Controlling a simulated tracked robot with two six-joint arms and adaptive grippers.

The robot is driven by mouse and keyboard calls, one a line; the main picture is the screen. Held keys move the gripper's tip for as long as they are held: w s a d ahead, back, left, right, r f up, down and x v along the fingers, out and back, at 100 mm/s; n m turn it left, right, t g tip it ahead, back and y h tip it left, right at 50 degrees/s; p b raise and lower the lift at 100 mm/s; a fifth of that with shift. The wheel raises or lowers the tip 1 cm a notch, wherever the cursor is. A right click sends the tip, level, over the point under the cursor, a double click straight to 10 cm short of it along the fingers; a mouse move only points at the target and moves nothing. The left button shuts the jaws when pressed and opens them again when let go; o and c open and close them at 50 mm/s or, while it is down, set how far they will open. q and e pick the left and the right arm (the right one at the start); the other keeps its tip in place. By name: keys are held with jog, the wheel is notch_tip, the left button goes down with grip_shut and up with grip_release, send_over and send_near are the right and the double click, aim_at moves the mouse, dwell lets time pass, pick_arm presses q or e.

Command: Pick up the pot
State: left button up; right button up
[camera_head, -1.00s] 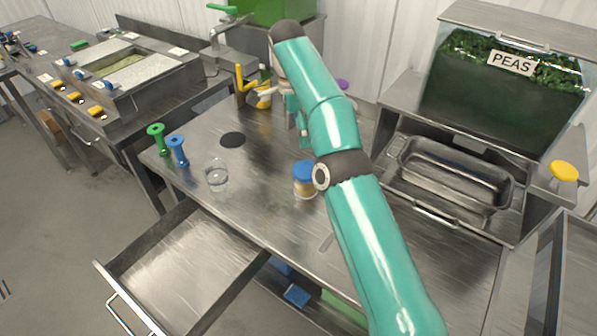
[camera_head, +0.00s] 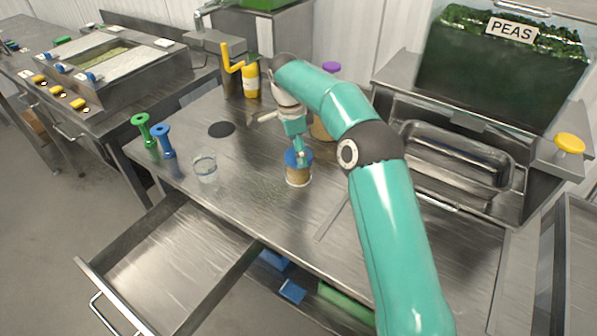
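A small pot (camera_head: 299,178) with a tan body and a blue lid stands upright on the steel worktop, near the middle of the view. My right gripper (camera_head: 299,157) comes down over it from behind, with a teal finger at the blue lid. The wrist and arm hide much of the gripper, so I cannot tell how far its fingers are apart or whether they grip the lid. My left gripper is not in view.
A clear glass (camera_head: 205,168) and blue (camera_head: 163,141) and green (camera_head: 145,130) spools stand to the left. A yellow bottle (camera_head: 250,80) stands behind. A steel tray (camera_head: 462,180) is at right. An open drawer (camera_head: 170,262) juts out in front.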

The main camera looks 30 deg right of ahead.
jog(key=f, duration=0.3)
jog(key=shift+s+f, duration=0.15)
jog(key=shift+s, duration=0.15)
jog(key=shift+f, duration=0.6)
jog(key=c, duration=1.3)
jog(key=shift+r, duration=0.15)
